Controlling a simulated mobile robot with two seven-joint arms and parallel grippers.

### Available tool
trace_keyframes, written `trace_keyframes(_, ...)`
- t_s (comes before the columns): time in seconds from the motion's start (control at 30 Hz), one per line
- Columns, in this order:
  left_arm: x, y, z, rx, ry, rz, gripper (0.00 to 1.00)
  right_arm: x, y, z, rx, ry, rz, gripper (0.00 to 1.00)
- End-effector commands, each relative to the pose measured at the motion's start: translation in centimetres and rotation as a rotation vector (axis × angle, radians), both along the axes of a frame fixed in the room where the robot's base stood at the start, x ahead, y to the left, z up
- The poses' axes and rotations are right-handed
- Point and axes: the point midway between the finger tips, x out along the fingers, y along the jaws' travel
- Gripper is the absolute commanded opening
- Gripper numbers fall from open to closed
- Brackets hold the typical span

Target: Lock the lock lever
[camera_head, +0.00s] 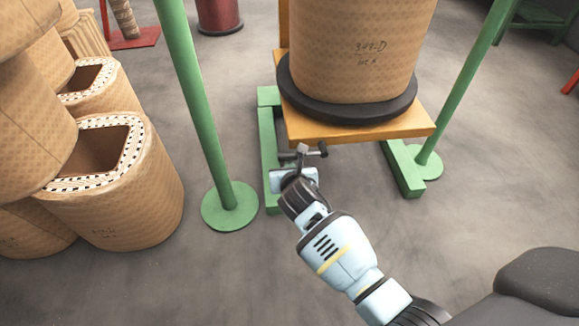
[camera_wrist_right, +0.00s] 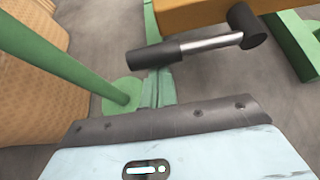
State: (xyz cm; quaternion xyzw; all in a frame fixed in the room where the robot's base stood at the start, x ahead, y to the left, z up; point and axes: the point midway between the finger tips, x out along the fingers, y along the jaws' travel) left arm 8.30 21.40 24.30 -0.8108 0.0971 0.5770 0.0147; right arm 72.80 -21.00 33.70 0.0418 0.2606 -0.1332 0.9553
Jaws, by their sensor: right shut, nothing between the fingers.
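The lock lever (camera_head: 315,153) is under the front edge of the orange platform (camera_head: 360,131). In the right wrist view, the lever (camera_wrist_right: 205,44) has a black grip at its left end, a silver rod, and a black pivot at the platform side. It lies nearly level, its grip end slightly lower. My right gripper (camera_head: 301,155) is shut and empty, close to the lever's grip end in the head view. I cannot tell if they touch. My left gripper is not in view.
A large brown coil (camera_head: 358,45) stands on a black base (camera_head: 345,110) on the platform. Green posts (camera_head: 195,100) with round feet flank the green stand legs (camera_head: 402,168). Several patterned coils (camera_head: 120,190) stand at the left. The floor in front is clear.

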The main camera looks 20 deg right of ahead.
Motion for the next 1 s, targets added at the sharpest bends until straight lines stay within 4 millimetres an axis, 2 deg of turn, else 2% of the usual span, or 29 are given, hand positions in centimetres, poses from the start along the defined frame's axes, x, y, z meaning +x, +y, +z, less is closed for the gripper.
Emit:
trace_keyframes(0.67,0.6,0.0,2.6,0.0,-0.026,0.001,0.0,0.1,0.0,1.4,0.094,-0.032,0.001,0.0)
trace_keyframes(1.0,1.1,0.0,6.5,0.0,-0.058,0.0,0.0,0.2,-0.2,3.6,0.246,-0.079,0.002,0.0)
